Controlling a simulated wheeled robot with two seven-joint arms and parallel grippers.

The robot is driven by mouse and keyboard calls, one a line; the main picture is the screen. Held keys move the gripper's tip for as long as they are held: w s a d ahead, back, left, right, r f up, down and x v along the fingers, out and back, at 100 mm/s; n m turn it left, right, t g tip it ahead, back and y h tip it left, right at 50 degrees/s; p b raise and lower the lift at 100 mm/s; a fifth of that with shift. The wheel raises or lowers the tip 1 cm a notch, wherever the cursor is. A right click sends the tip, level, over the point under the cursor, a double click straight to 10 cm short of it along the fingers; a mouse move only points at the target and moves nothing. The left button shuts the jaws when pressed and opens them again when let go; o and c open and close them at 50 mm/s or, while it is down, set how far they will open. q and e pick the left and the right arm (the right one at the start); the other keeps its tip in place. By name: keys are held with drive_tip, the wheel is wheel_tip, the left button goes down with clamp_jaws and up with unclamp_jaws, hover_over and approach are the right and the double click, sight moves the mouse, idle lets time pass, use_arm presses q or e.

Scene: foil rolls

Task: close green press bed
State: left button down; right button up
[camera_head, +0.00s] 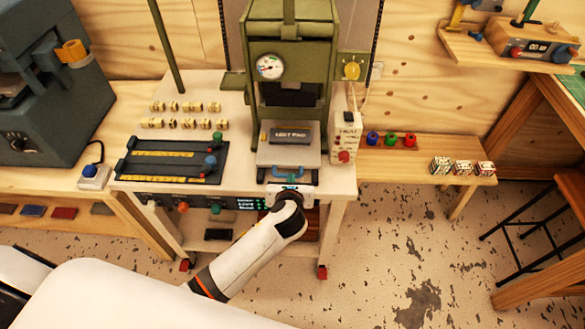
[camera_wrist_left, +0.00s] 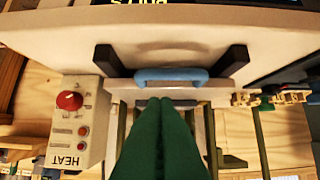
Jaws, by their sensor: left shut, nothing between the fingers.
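The green press (camera_head: 290,65) stands at the back of the white bench, with a round gauge on its front. Its grey bed (camera_head: 288,157) sticks out at the front, with a dark lettered block (camera_head: 290,135) on it. A blue handle (camera_head: 288,172) is on the bed's front edge; it also shows in the left wrist view (camera_wrist_left: 170,76). My left gripper (camera_head: 290,189) is just in front of the handle. In the left wrist view its green fingers (camera_wrist_left: 162,102) are together and empty, with tips close to the handle; contact is unclear. My right gripper is not in view.
A dark panel with sliders (camera_head: 172,160) lies left of the press. A heat control box (camera_head: 344,137) with a red knob stands right of it. The bench's front edge (camera_head: 235,188) is close to my left arm. Colored spools and small boxes sit on the right shelf.

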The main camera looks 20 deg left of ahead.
sight(294, 138)
use_arm(q)
drive_tip(key=x, duration=0.7)
drive_tip(key=shift+d, duration=0.1)
drive_tip(key=w+a, duration=0.1)
drive_tip(key=w, duration=0.2)
drive_tip(key=w+a+b, duration=0.1)
drive_tip(key=w, duration=0.3)
drive_tip(key=w+a+b, duration=0.1)
drive_tip(key=w, duration=0.3)
drive_tip(key=shift+a+f, duration=0.1)
drive_tip(key=shift+a, duration=0.05)
drive_tip(key=shift+w+a, duration=0.1)
drive_tip(key=shift+w, duration=0.2)
